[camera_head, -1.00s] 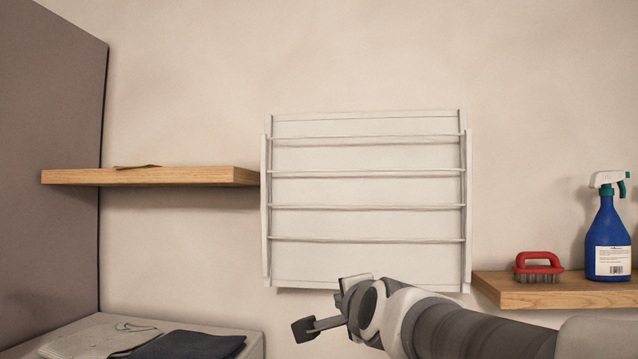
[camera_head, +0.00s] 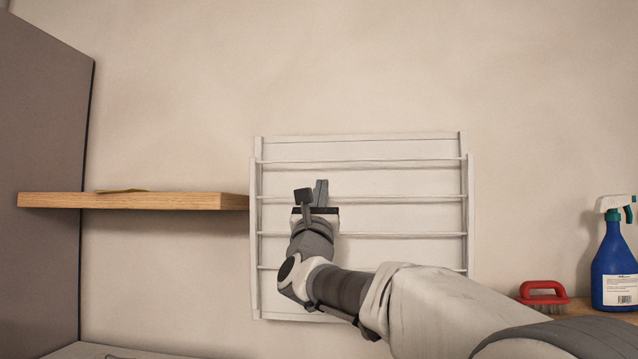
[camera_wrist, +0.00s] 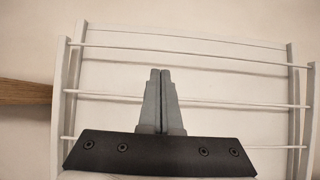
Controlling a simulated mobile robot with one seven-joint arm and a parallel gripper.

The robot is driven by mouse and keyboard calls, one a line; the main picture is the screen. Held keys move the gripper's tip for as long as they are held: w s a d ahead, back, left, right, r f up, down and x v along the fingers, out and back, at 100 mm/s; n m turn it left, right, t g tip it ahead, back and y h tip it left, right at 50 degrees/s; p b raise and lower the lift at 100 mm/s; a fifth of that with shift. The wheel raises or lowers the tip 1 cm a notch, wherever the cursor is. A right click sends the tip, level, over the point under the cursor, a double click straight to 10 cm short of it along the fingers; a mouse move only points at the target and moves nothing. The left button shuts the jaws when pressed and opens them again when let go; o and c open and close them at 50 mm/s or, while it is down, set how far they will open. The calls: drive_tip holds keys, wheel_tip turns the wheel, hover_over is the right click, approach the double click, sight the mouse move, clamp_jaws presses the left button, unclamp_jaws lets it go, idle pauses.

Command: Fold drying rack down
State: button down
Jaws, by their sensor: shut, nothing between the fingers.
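The white drying rack (camera_head: 400,217) is on the wall, upright and flat against it, with several horizontal bars between two side rails. It fills most of the wrist view (camera_wrist: 215,78). My gripper (camera_head: 321,183) is in front of the left-middle part of the rack, pointing up toward the upper bars. In the wrist view my gripper's fingers (camera_wrist: 160,74) are together with nothing between them, and overlap the middle bars. I cannot tell whether they touch a bar. My arm hides part of the rack's lower bars and bottom edge.
A wooden shelf (camera_head: 150,201) with a flat yellowish item (camera_head: 122,190) is left of the rack. A lower right shelf (camera_head: 590,308) holds a red brush (camera_head: 543,293) and a blue spray bottle (camera_head: 613,262). A tall grey panel (camera_head: 45,150) stands far left.

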drive_tip(key=p+x, duration=0.3)
drive_tip(key=x, duration=0.5)
drive_tip(key=shift+p, duration=0.4)
drive_tip(key=shift+s, duration=0.15)
